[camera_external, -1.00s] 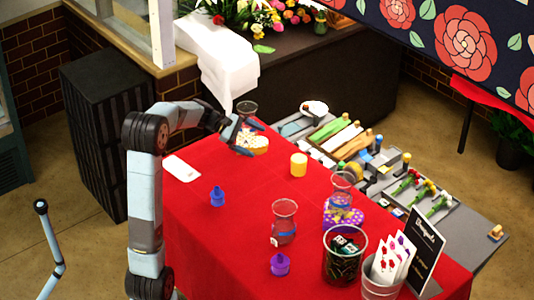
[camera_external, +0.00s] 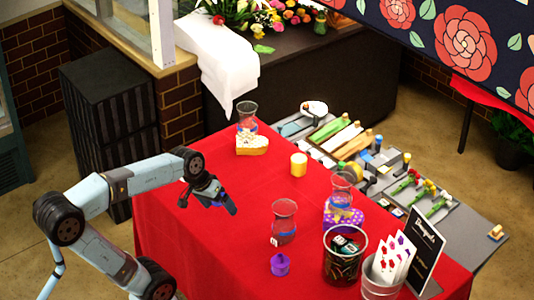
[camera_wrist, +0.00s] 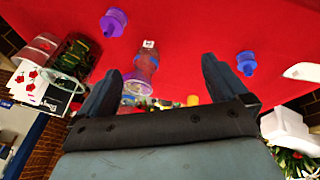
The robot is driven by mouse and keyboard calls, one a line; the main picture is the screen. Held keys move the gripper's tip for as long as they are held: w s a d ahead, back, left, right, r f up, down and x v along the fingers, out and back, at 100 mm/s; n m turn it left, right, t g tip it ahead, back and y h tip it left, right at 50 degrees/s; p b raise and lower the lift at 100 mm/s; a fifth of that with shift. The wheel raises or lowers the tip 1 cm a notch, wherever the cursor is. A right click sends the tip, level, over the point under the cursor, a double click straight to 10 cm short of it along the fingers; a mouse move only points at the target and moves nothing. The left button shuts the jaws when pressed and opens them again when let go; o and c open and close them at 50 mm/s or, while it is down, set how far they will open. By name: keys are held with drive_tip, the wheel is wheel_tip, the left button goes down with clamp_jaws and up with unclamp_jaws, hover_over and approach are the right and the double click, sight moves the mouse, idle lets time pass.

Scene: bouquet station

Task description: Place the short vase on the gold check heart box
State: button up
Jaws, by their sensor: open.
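A clear glass vase (camera_external: 247,112) stands at the back of the red table, with its base at the white and gold heart box (camera_external: 252,149). It appears upright on the box. A second clear vase (camera_external: 284,224) with a small tag stands mid-table; it also shows in the wrist view (camera_wrist: 146,63). A third vase (camera_external: 341,188) stands on a purple heart box (camera_external: 352,216). I cannot tell which vase is the short one. My gripper (camera_external: 207,203) is open and empty, above the table and left of the tagged vase. Its fingers (camera_wrist: 157,85) are spread in the wrist view.
Red cloth around the candle is clear.

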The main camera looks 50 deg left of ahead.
drive_tip(key=s+m, duration=0.1)
drive_tip(key=s+m+y, duration=0.1)
drive_tip(key=s, duration=0.1)
drive_tip(key=s+f+m+t, duration=0.1)
drive_tip(key=s, duration=0.1)
drive_tip(key=shift+a+m+y, duration=0.25)
drive_tip(key=shift+m+y, duration=0.05)
